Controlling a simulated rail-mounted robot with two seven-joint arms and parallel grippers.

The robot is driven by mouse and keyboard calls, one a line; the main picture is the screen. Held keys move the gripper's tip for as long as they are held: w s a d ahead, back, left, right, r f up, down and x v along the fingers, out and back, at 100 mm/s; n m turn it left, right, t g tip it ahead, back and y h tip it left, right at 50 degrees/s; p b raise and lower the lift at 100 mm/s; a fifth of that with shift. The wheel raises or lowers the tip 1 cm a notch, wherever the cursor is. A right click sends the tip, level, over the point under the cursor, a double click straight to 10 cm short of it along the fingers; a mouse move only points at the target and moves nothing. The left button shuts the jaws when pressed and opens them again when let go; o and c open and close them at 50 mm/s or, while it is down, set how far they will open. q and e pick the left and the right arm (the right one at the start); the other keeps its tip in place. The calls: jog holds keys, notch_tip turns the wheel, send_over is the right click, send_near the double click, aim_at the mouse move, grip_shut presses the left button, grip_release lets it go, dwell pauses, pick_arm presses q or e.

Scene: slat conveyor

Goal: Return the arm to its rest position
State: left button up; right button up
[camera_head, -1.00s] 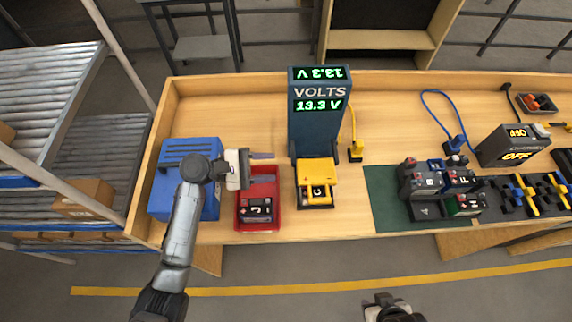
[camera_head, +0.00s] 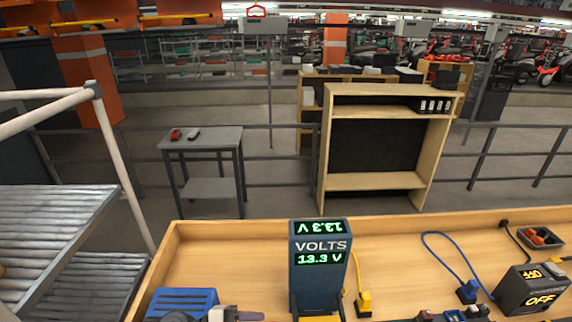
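My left gripper (camera_head: 240,315) shows only in part at the bottom edge, beside the blue box (camera_head: 182,302) at the left end of the wooden workbench (camera_head: 200,244). Its fingers are cut off by the frame edge, so I cannot tell if they are open or shut. Most of my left arm is out of view below. My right arm and gripper are not in view.
The voltmeter tower (camera_head: 320,275) reads 13.3 V, with a yellow plug (camera_head: 364,300) beside it. The bench's back middle is clear.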

pick_arm(q)
jog(key=s+a+f+m+t+y, duration=0.2)
jog(key=a+m+t+y, duration=0.6)
jog(key=m+y, duration=0.6)
jog(key=s+a+f+g+y, duration=0.1)
jog(key=s+a+f+g, duration=0.1)
jog(key=s+f, duration=0.5)
jog(key=s+a+f+n+g+y, duration=0.1)
jog(key=s+f+g+y, duration=0.1)
jog(key=s, duration=0.9)
jog(key=s+a+f+g+y, duration=0.15)
jog(key=s+f, duration=0.35)
jog(key=s, duration=0.5)
notch_tip(320, 180, up, 20)
jog(key=w+p, duration=0.1)
jog(key=p, duration=1.9)
jog(key=shift+a+h, duration=0.3)
jog(key=shift+h, duration=0.05)
jog(key=shift+r+g, duration=0.1)
jog(key=shift+g, duration=0.15)
